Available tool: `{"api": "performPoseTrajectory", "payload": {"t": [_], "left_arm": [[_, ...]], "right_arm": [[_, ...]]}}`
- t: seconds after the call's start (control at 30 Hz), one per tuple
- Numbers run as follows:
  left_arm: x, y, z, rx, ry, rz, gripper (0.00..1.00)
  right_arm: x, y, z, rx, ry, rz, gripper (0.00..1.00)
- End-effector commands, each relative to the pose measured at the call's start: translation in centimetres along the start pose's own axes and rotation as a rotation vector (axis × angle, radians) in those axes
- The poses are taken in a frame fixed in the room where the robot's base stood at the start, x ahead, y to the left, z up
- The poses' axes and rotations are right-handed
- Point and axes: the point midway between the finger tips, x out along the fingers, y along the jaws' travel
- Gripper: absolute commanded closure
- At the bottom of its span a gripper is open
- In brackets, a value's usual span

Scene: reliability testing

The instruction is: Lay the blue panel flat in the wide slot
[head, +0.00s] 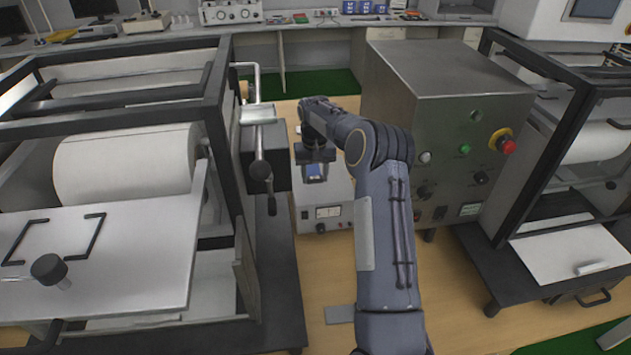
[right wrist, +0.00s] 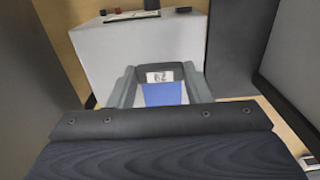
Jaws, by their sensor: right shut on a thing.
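The blue panel (head: 315,171) shows as a small blue patch just under my right gripper (head: 316,157), in the middle of the head view. In the right wrist view, the blue panel (right wrist: 163,95) lies between the two grey fingers of the right gripper (right wrist: 160,80), with a white label bearing dark digits at its far end. The right gripper is shut on it. In the head view it is above or in front of a white instrument box (head: 330,217); contact is unclear. I cannot make out a wide slot. My left gripper is not in view.
A tall metal control cabinet (head: 450,105) with a red button stands close right of my arm. A black-framed roller machine (head: 110,170) with a crank stands at left, another framed machine (head: 590,150) at right. A small grey plate (head: 340,314) lies on the wooden surface in front.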

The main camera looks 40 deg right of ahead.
Motion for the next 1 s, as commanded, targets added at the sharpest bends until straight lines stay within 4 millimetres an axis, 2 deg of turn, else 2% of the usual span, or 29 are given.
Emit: {"api": "performPoseTrajectory", "payload": {"t": [0.17, 0.4, 0.77, 0.8, 0.97, 1.0], "left_arm": [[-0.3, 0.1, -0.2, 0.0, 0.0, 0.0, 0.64], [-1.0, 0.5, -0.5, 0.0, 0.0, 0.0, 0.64], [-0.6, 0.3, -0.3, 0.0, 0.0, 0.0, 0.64], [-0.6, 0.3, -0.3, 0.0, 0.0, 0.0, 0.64], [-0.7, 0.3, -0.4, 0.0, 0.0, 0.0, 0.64], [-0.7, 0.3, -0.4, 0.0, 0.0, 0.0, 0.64]], "right_arm": [[1.4, 0.1, 0.0, 0.001, -0.001, 0.0, 0.77], [4.4, 0.0, 0.0, 0.0, -0.002, 0.0, 0.77], [5.1, 0.0, 0.0, 0.0, 0.001, 0.0, 0.77], [5.1, 0.0, 0.0, 0.0, 0.001, 0.0, 0.54], [5.0, 0.0, 0.0, 0.0, 0.001, 0.0, 0.34], [5.0, 0.0, 0.0, 0.0, 0.001, 0.0, 0.34]]}}
